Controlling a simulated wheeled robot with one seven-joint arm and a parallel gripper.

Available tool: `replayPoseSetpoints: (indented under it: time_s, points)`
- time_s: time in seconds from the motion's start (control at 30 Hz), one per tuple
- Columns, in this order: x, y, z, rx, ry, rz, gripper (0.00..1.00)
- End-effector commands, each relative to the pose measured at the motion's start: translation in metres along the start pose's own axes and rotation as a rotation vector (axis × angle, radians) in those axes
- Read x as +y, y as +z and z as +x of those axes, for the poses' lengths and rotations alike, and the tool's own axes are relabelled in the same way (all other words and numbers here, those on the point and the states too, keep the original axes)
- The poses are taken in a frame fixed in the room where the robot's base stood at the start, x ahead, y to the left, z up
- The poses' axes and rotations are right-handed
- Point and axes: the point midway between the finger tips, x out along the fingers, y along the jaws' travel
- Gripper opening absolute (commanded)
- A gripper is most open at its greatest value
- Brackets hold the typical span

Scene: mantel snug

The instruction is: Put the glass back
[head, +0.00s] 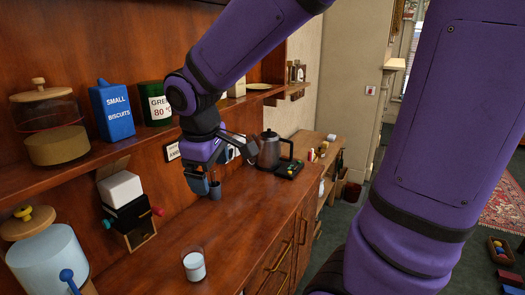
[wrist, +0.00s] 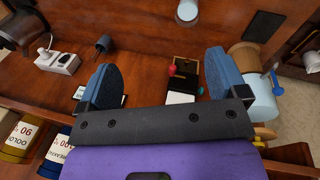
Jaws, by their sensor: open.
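A clear glass (head: 194,266) with a white lower part stands upright on the wooden counter near its front edge. It also shows at the top edge of the wrist view (wrist: 187,12), partly cut off. My gripper (head: 208,187) is above the counter, farther back than the glass and close to the wall side, pointing down. In the wrist view its two blue fingers (wrist: 160,78) are spread wide with nothing between them. The glass is apart from the fingers.
A shelf (head: 95,162) runs above the counter, holding a lidded jar (head: 50,125), a blue biscuit box (head: 111,112) and a green canister (head: 154,103). A dispenser with coloured knobs (head: 130,218) and a big jar (head: 45,258) stand left. A kettle (head: 269,152) stands beyond my gripper. The counter's middle is clear.

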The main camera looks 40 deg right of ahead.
Motion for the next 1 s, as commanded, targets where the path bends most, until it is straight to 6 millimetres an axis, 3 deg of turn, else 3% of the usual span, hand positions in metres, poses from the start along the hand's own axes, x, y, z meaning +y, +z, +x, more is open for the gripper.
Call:
replayPoseSetpoints:
  time_s: [0.2,0.5,0.7,1.0]
  points:
    - [-0.002,0.046,-0.043,0.124,-0.008,0.220,0.91]
    - [-0.017,0.103,-0.080,0.286,-0.052,0.481,0.91]
    - [-0.024,0.121,-0.089,0.342,-0.075,0.564,0.91]
    - [-0.026,0.124,-0.090,0.350,-0.080,0.578,0.91]
